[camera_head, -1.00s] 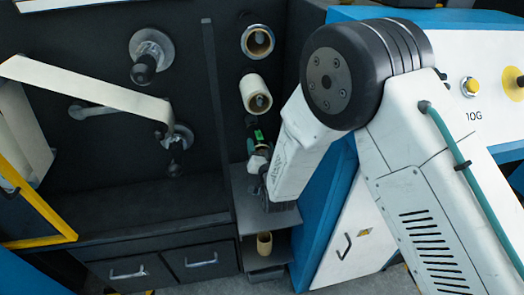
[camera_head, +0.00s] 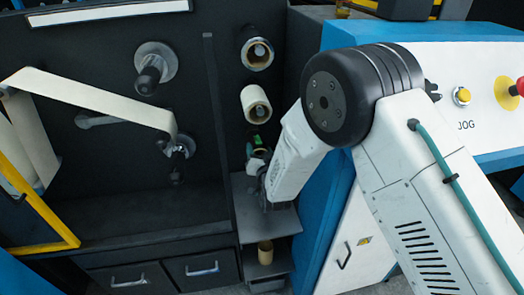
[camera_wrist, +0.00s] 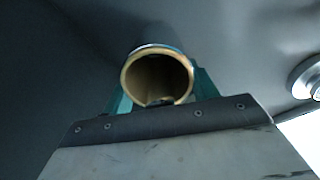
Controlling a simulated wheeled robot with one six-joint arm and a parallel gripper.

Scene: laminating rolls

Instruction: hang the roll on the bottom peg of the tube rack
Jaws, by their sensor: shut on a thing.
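My gripper (camera_head: 257,156) is beside the tube rack's dark panel, below two hung rolls. In the wrist view my gripper (camera_wrist: 158,98) has its teal fingers on both sides of a hollow roll (camera_wrist: 158,62) with a tan inner wall and pale rim, and is shut on it. The roll's open end faces the camera. In the head view only a small pale part of it shows. The upper roll (camera_head: 257,53) and the white roll below it (camera_head: 256,104) sit on their pegs. The bottom peg is not clearly visible behind my gripper.
A grey shelf (camera_head: 280,222) lies just below my gripper. Another tan roll (camera_head: 265,252) stands upright on a lower shelf. A dark vertical post (camera_head: 215,130) is left of the rack, and a blue cabinet edge (camera_head: 322,215) is close on the right.

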